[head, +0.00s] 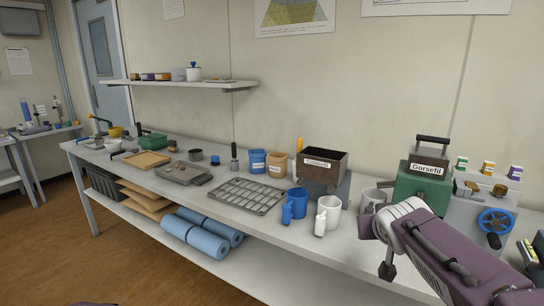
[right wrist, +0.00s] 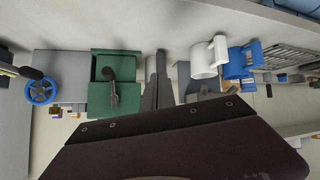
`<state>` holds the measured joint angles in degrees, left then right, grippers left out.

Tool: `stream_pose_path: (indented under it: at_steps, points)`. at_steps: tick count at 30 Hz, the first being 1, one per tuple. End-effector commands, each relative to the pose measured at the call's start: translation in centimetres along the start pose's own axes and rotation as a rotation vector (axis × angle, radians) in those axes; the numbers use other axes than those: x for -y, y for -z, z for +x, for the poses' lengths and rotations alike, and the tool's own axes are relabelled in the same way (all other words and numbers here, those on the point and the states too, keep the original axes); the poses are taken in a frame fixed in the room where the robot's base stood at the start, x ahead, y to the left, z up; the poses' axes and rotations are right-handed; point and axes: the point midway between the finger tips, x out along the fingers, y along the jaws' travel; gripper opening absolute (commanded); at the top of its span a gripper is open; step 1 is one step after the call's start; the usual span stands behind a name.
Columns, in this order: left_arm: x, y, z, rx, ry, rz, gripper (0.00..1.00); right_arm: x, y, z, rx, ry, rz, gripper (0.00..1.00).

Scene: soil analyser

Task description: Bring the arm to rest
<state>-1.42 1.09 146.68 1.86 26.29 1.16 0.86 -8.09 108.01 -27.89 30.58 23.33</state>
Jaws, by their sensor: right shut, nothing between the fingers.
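My right arm comes in from the lower right of the head view, purple with a white joint. Its dark gripper (head: 387,267) points down by the bench's front edge, shut and empty. It is apart from the green box labelled "Gorsefil" (head: 422,190), which stands behind the arm. The right wrist view shows the same green box (right wrist: 113,97) and a white mug (right wrist: 205,58). A dark arm-like surface covers the lower part of that view. My left gripper is not in view.
The bench (head: 270,236) holds a white mug (head: 328,213), a blue mug (head: 297,202), a metal grate (head: 246,195) and a brown open box (head: 324,165). A machine with a blue handwheel (head: 496,221) stands at right. The floor (head: 45,245) at left is clear.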

Motion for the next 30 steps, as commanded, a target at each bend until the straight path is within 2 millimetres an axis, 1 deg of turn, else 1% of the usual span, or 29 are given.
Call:
stream_pose_path:
  at_steps: [1, 2, 3, 5, 6, 8, 9, 11, 12, 14, 15, 17, 18, 21, 30]
  points:
    - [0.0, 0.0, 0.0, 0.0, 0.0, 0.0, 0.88, 1.4, -4.0, 1.6, 0.091, 0.036, -0.02, 0.0]
    - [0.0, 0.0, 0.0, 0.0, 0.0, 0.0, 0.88, 2.1, -6.4, 2.4, 0.142, 0.058, -0.031, 0.0]
    - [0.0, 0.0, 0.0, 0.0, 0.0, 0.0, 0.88, 3.1, -9.5, 3.0, 0.205, 0.086, -0.044, 0.0]
    - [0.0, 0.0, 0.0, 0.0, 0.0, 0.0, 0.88, 4.2, -13.7, 3.6, 0.292, 0.122, -0.056, 0.0]
    - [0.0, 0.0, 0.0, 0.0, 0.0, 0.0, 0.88, 4.8, -16.3, 3.8, 0.345, 0.143, -0.062, 0.0]
    - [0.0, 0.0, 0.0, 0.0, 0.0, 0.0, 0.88, 5.5, -19.8, 3.8, 0.415, 0.169, -0.07, 0.0]
    - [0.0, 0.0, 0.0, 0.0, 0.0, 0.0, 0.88, 5.9, -22.0, 3.6, 0.459, 0.184, -0.073, 0.0]
    - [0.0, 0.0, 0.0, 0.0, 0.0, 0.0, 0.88, 6.4, -24.9, 3.2, 0.518, 0.203, -0.075, 0.0]
    - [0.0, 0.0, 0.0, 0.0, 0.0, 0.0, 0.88, 6.7, -26.7, 2.8, 0.556, 0.214, -0.076, 0.0]
    - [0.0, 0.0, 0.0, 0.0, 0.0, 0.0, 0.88, 7.0, -29.2, 2.2, 0.607, 0.228, -0.077, 0.0]
    - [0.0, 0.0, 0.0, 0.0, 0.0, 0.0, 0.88, 7.1, -30.8, 1.7, 0.64, 0.236, -0.076, 0.0]
    - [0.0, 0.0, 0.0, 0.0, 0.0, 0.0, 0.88, 7.3, -33.0, 0.9, 0.688, 0.247, -0.076, 0.0]
    - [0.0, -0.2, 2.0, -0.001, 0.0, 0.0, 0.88, 7.7, -34.8, 2.0, 0.696, 0.248, -0.075, 0.0]
    - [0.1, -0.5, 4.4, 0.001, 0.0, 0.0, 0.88, 8.2, -37.0, 3.1, 0.72, 0.249, -0.072, 0.0]
    - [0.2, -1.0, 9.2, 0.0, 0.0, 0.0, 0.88, 9.2, -42.1, 5.0, 0.787, 0.249, -0.065, 0.0]
